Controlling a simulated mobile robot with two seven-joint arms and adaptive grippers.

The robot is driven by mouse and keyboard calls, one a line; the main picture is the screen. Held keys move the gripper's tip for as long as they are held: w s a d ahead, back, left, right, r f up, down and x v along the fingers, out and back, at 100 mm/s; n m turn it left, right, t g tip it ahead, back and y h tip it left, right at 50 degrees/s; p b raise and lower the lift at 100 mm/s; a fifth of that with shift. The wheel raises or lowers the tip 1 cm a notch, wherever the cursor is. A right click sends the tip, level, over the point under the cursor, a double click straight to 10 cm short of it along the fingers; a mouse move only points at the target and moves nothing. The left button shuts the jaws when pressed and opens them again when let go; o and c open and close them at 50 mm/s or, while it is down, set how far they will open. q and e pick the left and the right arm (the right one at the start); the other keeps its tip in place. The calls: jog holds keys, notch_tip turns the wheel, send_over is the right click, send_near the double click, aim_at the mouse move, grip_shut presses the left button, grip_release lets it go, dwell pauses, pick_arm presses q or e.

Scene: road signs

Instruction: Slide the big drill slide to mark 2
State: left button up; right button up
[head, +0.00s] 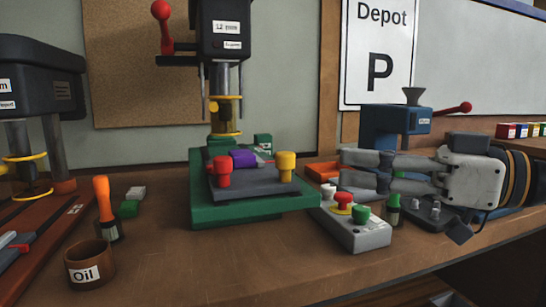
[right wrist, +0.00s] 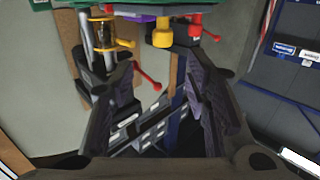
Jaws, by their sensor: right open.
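A drill press (head: 222,30) labelled 12 mm stands in the middle. On its green base (head: 290,203) lies a dark grey slide plate (head: 255,186) with a red knob (head: 222,172), a yellow knob (head: 286,166) and a purple block (head: 243,159). The knobs also show upside down in the right wrist view, the yellow one (right wrist: 162,32) near the top. I cannot read any mark 2. My right gripper (head: 345,175) is open and empty, right of the green base and apart from the knobs, pointing left. My left gripper is not in view.
A second drill press (head: 35,75) with a red-brown base stands at the left. An oil cup (head: 90,265) and an orange-handled tool (head: 103,200) stand between them. A grey button box (head: 355,230) sits in front of my right gripper. A blue machine (head: 390,120) stands behind it.

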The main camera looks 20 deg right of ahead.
aim_at(288, 153)
jog(key=p+x, duration=0.2)
jog(key=x, duration=0.8)
jog(key=shift+w+a+r, duration=0.1)
jog(key=shift+w+a, duration=0.05)
jog(key=shift+a, duration=0.3)
jog(key=shift+w+a, duration=0.15)
jog(key=shift+w, duration=0.05)
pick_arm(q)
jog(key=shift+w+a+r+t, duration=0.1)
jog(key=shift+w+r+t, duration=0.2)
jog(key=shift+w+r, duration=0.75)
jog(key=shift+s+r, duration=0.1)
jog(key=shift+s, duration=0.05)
pick_arm(e)
jog(key=shift+c, duration=0.6)
grip_shut()
